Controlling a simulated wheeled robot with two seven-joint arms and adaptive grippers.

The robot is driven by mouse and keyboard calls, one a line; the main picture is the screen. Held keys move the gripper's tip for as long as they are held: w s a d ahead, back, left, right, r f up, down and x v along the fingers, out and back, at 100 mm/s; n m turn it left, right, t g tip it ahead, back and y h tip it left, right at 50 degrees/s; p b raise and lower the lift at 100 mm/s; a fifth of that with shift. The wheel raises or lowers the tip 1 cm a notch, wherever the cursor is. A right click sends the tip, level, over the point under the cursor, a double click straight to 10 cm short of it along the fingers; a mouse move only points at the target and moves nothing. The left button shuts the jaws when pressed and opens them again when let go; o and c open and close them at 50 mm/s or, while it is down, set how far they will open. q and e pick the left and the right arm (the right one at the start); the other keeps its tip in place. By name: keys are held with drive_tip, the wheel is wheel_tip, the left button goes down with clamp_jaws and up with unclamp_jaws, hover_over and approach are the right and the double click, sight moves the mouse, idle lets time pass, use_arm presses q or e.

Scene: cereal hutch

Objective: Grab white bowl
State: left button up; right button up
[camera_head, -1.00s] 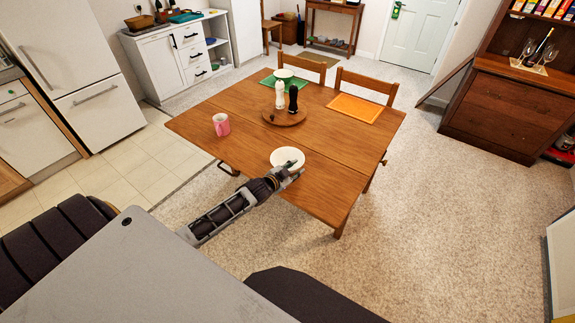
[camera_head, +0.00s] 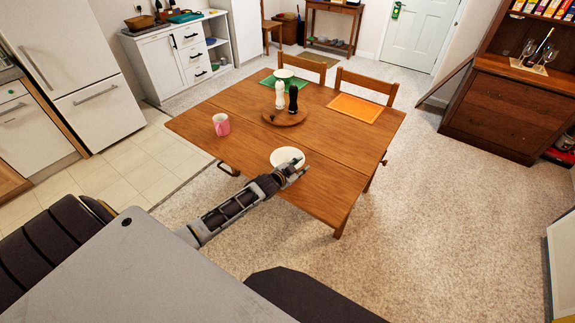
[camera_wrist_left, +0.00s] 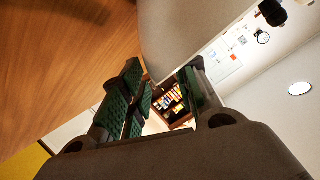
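The white bowl (camera_head: 284,154) sits on the wooden table (camera_head: 235,165) near its front edge. My left gripper (camera_head: 301,168) is at the bowl's near right side and covers part of its rim. In the left wrist view, a large pale curved surface, which looks like the bowl (camera_wrist_left: 185,30), fills the top middle. The left gripper's green-padded fingers (camera_wrist_left: 163,95) are apart there, with the lower tip of the pale surface near the gap between them. I cannot tell whether they touch it. My right gripper is in neither view.
A pink mug (camera_head: 221,125) stands at the table's left. A round wooden board (camera_head: 272,118) holds a white and a black shaker. Another white dish (camera_head: 283,73) is on a green mat at the far side. An orange mat (camera_head: 355,108) lies at the right. Two chairs stand behind.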

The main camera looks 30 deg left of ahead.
use_arm(q)
clamp_jaws()
drive_tip(key=shift+r, duration=0.15)
idle(0.4)
wheel_tip(320, 180, up, 10)
idle(0.6)
idle(0.3)
